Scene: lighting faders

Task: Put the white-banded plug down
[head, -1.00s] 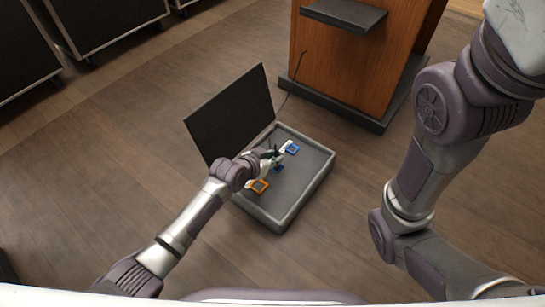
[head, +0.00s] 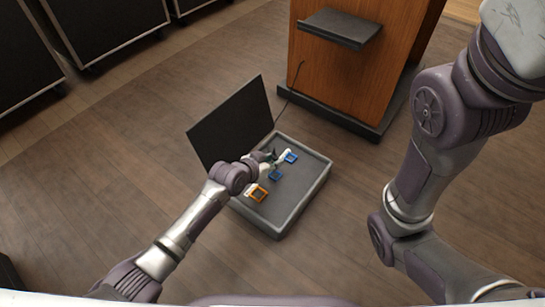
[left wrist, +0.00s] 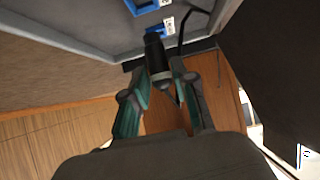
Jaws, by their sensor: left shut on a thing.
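My left gripper (head: 270,157) is over the open grey case (head: 287,222) in the head view. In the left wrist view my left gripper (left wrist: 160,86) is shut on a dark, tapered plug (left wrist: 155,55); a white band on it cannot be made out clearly. In the head view the plug is too small to tell apart from the fingers. Blue square frames (head: 291,157) and (head: 275,174) and an orange square frame (head: 258,193) lie in the case. Small white labels sit beside them. My right gripper is out of view; only its arm shows.
The case's black lid (head: 228,120) stands up at its left side. A wooden lectern (head: 340,75) with a dark shelf (head: 340,27) and dark base stands behind. A thin black cable (head: 291,84) runs near its foot. Black cases stand at the upper left. Open floor surrounds the grey case.

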